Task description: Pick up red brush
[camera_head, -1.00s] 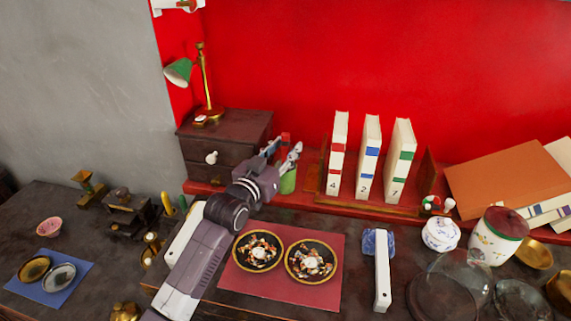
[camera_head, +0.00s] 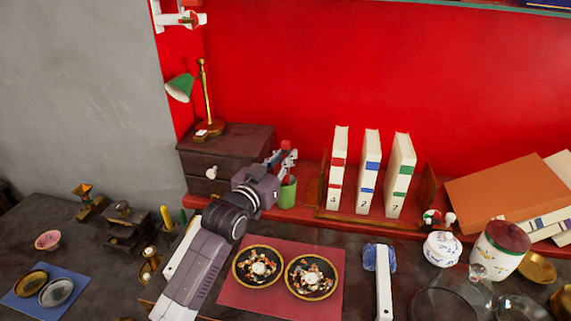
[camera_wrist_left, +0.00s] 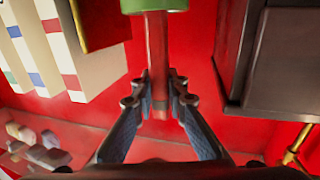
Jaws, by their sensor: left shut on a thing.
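The red brush (camera_head: 285,146) stands upright above the green cup (camera_head: 287,193) on the red ledge, right of the dark drawer box. My left gripper (camera_head: 284,160) is shut on the brush, above the cup rim. In the left wrist view, the two fingertips (camera_wrist_left: 160,88) press on both sides of the red brush handle (camera_wrist_left: 156,50), and part of the green cup (camera_wrist_left: 155,5) shows at the top edge. Whether the brush's lower end is still inside the cup is hidden. My right gripper is not in view.
The drawer box (camera_head: 225,150) with a green lamp (camera_head: 181,88) stands close on the left. Numbered books (camera_head: 369,170) stand to the right. Two patterned bowls (camera_head: 258,266) sit on a red mat (camera_head: 290,305) in front. Open space lies above the cup.

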